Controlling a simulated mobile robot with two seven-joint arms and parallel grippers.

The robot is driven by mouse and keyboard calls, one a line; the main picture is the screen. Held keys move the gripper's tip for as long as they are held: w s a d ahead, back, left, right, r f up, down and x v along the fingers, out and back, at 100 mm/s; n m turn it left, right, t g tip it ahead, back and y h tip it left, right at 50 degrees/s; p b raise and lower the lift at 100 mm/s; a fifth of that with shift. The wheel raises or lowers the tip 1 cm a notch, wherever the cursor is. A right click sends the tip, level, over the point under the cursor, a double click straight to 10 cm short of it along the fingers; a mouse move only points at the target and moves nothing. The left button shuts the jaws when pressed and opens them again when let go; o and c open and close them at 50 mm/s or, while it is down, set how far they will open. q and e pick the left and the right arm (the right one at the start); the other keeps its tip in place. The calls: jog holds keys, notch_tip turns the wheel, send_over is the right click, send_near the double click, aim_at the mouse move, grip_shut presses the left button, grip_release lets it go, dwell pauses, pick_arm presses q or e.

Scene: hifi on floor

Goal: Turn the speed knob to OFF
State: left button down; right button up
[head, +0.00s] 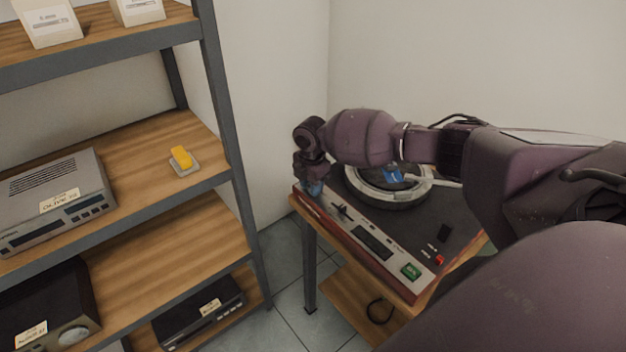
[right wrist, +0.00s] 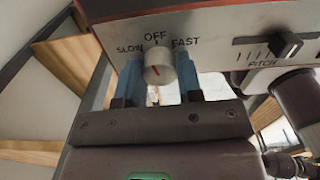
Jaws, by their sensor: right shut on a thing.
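The turntable (head: 440,225) sits on a small wooden stand, its control strip (head: 365,232) along the front edge. My right gripper (head: 314,188) is at the left end of this strip and covers the speed knob in the head view. In the right wrist view the grey speed knob (right wrist: 158,62) sits between the blue fingertips of my right gripper (right wrist: 159,80), which is shut on it. The labels SLOW, OFF and FAST show around the knob. A small red mark shows on its face, but I cannot tell surely which label it points to. My left gripper is not in view.
The pitch slider (right wrist: 285,45) is right of the knob. A green button (head: 411,271) and a red switch (head: 439,260) are at the strip's right end. A shelf rack (head: 222,110) with audio devices and a yellow item (head: 181,156) stands at left. A wall is behind.

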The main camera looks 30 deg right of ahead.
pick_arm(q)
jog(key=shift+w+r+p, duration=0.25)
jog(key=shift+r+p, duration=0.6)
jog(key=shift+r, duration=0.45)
pick_arm(e)
jog(key=shift+r+m, duration=0.1)
jog(key=shift+m, duration=1.2)
jog(key=o, duration=0.9)
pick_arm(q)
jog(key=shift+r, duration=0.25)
pick_arm(e)
notch_tip(320, 180, up, 11)
jog(key=shift+f, duration=0.15)
